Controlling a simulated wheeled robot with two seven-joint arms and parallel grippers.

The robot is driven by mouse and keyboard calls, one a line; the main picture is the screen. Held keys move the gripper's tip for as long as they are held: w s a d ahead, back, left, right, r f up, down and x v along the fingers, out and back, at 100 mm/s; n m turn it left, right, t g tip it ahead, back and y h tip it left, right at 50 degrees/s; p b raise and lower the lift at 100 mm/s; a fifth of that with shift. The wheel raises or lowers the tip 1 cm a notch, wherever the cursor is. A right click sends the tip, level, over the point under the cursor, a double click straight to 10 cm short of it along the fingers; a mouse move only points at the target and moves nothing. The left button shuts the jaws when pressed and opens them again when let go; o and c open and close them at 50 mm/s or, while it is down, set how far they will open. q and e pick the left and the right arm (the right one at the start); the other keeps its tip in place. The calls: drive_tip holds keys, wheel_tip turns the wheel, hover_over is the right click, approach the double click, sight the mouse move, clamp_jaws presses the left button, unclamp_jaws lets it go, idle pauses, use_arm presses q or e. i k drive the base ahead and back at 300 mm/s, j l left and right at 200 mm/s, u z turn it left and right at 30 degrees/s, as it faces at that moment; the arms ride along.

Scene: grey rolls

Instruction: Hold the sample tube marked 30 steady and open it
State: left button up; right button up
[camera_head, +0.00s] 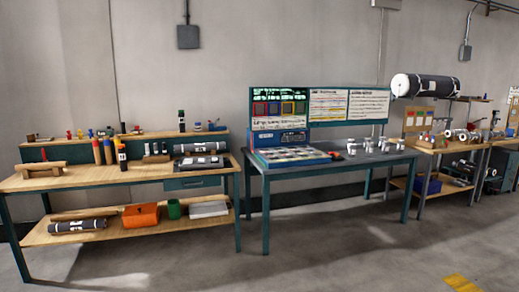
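I cannot make out a number 30 on anything, as the labels are too small to read. Several upright tubes stand on the left wooden bench (45,182): a brown-orange one (97,151), a yellow one (108,151) and a black one with a white label (122,157). A dark tube with a green top (181,121) stands on the raised shelf behind them. Several small white and grey pieces (352,149) sit on the dark middle table (395,158). Neither of my grippers is in view.
A blue-framed tray (290,157) and display boards (320,107) stand on the middle table. An orange box (140,216), a green cup (174,209) and a dark roll (77,225) lie on the left bench's lower shelf. The grey floor (330,255) in front is clear.

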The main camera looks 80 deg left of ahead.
sight(122, 151)
drive_tip(key=j+u, duration=0.2)
drive_tip(key=u, duration=0.2)
drive_tip(key=j+u, duration=0.2)
drive_tip(key=u, duration=0.25)
drive_tip(key=j+u, duration=0.25)
drive_tip(key=u, duration=0.15)
drive_tip(key=j+u, duration=0.2)
drive_tip(key=u, duration=0.2)
drive_tip(key=j+u, duration=0.15)
drive_tip(key=u, duration=0.3)
drive_tip(key=i+j+u, duration=0.15)
drive_tip(key=u, duration=0.25)
drive_tip(key=i+j+u, duration=0.25)
drive_tip(key=i+j, duration=0.15)
drive_tip(key=i+j+u, duration=0.2)
drive_tip(key=i, duration=0.3)
drive_tip(key=i+j+u, duration=0.25)
drive_tip(key=i, duration=0.25)
drive_tip(key=i+j+u, duration=0.2)
drive_tip(key=i, duration=0.3)
drive_tip(key=i+j, duration=0.15)
drive_tip(key=i, duration=0.3)
